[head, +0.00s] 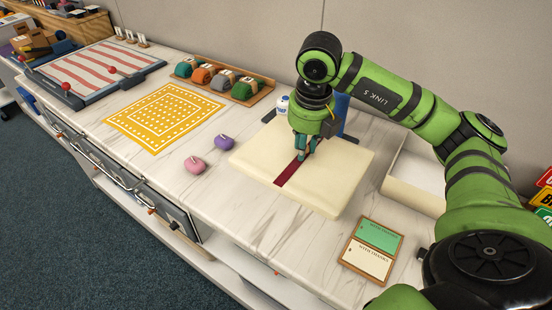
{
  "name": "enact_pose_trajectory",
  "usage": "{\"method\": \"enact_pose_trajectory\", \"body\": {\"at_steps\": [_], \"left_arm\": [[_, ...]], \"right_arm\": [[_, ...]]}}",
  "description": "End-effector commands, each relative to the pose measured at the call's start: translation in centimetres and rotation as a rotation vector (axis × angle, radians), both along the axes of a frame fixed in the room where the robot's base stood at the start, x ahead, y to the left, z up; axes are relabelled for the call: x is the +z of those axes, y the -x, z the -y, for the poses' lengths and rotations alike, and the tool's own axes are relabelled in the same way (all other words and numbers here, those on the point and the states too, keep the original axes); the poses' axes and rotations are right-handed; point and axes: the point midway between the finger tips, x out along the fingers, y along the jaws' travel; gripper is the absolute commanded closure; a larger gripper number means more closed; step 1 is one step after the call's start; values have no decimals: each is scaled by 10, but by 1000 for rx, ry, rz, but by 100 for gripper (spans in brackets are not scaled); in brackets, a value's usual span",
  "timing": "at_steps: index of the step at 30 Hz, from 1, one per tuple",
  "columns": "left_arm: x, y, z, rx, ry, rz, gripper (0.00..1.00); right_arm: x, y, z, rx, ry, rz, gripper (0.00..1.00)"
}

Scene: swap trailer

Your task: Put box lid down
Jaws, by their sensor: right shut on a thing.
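The box lid (338,175) is a flat cream square with a dark red strip (288,172) across its middle. My right gripper (304,156) comes down from above and is shut on the lid at the strip, near its centre. The lid is over the white marbled counter; I cannot tell whether its underside touches the counter. An open cream box (412,193) stands to the right of the lid, partly hidden behind my right arm. My left gripper is out of view.
A pink bag (194,165) and a purple bag (224,142) lie left of the lid. A yellow patterned mat (165,116) and a rack of coloured rolls (218,81) are farther left. A framed card set (371,249) lies in front. A white bottle (282,104) stands behind the lid.

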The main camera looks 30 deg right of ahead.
Motion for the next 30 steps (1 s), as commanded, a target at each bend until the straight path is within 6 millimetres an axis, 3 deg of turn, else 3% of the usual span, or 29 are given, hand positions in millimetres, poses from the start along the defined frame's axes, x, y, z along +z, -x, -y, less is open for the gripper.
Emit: {"method": "enact_pose_trajectory", "body": {"at_steps": [3,9,13,21,30], "left_arm": [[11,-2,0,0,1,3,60],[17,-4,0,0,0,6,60],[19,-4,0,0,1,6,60],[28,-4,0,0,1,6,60],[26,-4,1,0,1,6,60]], "right_arm": [[-13,-24,-15,1,-4,-2,100],[-31,-49,-27,0,0,0,100],[-39,-53,-29,0,1,-2,100],[-73,-52,-29,0,1,-2,100],[-77,-53,-28,0,2,1,100]]}}
